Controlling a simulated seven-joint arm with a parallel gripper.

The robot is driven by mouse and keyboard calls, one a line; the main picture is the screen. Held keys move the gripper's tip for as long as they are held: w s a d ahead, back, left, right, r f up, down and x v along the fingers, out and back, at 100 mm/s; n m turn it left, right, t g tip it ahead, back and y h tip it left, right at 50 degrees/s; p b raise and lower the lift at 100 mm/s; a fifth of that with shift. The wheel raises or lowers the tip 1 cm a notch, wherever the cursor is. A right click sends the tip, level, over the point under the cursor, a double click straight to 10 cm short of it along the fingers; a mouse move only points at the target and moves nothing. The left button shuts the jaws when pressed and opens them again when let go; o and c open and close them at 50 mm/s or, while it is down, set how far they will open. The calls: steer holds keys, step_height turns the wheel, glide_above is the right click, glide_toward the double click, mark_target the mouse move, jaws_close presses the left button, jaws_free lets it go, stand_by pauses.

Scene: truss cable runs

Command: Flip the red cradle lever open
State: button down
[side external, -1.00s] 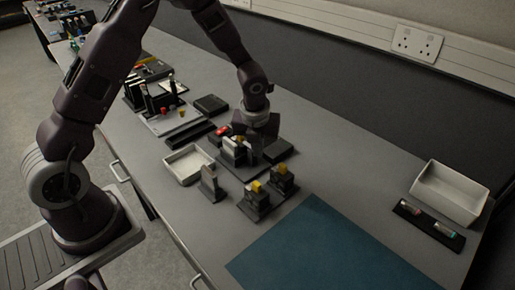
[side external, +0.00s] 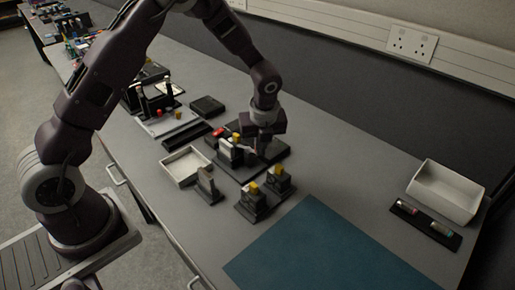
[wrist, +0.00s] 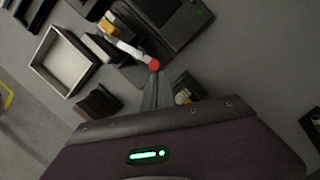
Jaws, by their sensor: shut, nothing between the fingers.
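In the wrist view a pale lever arm (wrist: 128,46) runs out from a small block with an orange-yellow top (wrist: 107,27). A red ball knob (wrist: 155,65) is at its end. My gripper (wrist: 156,74) is shut and empty, with its fingertips right at the knob; I cannot tell whether they touch it. In the side view my gripper (side external: 262,151) is low over the dark base plate (side external: 279,156), just right of the pale lever fixture (side external: 228,151). The red knob cannot be made out there behind the fingers.
Two dark blocks with yellow tops, one nearer (side external: 252,189) and one farther (side external: 279,171), and a grey upright block (side external: 206,181) stand in front. A white-rimmed tray (side external: 181,181) is to the left. A blue mat (side external: 315,248) lies clear in front. A white bin (side external: 445,188) is far right.

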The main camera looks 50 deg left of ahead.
steer(key=w+n, duration=0.1)
steer(key=n, duration=0.2)
steer(key=w+a+n+g, duration=0.1)
steer(key=w+n, duration=0.1)
steer(key=n, duration=0.1)
steer(key=w+n+g, duration=0.1)
steer(key=n, duration=0.3)
steer(key=shift+w+a, duration=0.25)
steer(key=shift+a, duration=0.1)
steer(key=shift+s, duration=0.15)
steer(key=shift+s+a+g, duration=0.3)
steer(key=shift+s+a, duration=0.1)
steer(key=shift+s, duration=0.25)
